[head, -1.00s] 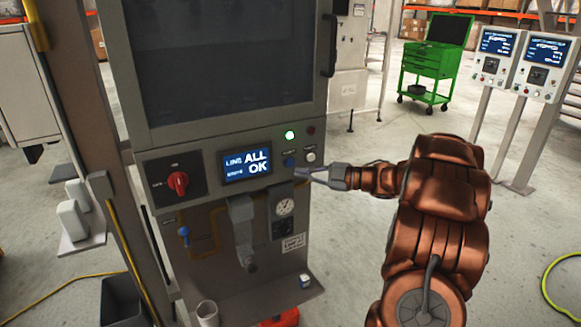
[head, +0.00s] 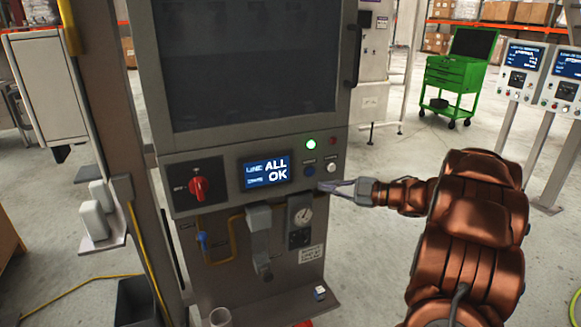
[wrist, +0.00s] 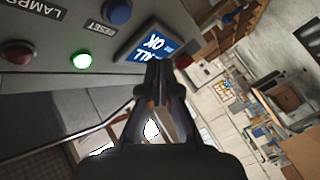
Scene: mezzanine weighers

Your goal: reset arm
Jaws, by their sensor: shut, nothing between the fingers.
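My copper-coloured arm reaches in from the right in the head view. My gripper (head: 326,187) is shut and empty, its tips just below the blue button (head: 309,171) on the grey machine's panel. In the wrist view the closed fingers (wrist: 156,75) show against the panel's lower edge. The blue button (wrist: 117,11), labelled RESET, is above the fingertips and apart from them. The screen (head: 264,173) reads "LINE ALL OK". A green lamp (head: 311,144) is lit, with a dark red lamp (head: 333,141) beside it and a white button (head: 331,167) below.
A red rotary switch (head: 198,187) sits left of the screen. A brown post (head: 118,150) stands at left. A green tool cart (head: 455,82) and weigher displays (head: 520,62) stand behind at right. Open floor lies between.

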